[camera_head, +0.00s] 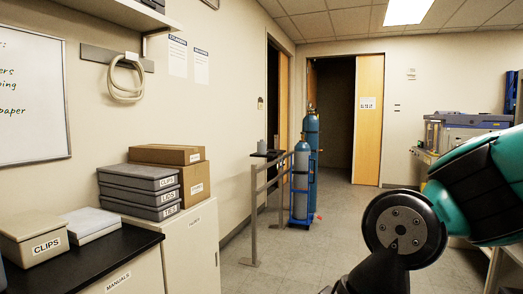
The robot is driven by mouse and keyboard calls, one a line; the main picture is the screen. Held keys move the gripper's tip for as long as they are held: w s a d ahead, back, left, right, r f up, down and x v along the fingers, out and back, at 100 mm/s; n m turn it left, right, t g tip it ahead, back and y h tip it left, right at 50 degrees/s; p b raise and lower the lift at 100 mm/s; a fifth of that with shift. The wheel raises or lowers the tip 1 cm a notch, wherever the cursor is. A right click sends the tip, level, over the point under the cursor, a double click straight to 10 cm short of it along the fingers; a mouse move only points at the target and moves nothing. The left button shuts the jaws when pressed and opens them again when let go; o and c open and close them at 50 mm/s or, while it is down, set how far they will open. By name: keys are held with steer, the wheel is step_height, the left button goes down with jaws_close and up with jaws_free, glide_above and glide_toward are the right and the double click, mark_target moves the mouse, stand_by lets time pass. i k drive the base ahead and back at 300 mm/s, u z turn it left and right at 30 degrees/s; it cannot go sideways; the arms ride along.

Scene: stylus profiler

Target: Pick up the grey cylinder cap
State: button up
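A small grey object, which looks like the grey cylinder cap (262,147), stands on a small dark shelf on top of a grey metal rail (254,215), left of the middle in the head view. It is far off and small, so its details are hard to tell. Two gas cylinders stand just right of it: a grey-blue one (301,180) in a blue cart and a blue one (312,150) behind. My arm's teal and black links fill the lower right, well apart from the cap. My gripper is out of view.
A black counter (95,262) with a CLIPS box (33,240) and a white cabinet (190,245) with stacked boxes line the left. A bench with equipment (465,128) is at right.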

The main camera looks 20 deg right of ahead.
mark_target(262, 145)
steer(key=z, duration=0.55)
steer(key=i, duration=1.9)
steer(key=z, duration=0.7)
steer(key=i, duration=4.1)
steer(key=u, duration=1.15)
steer(key=i, duration=1.75)
steer(key=u, duration=0.9)
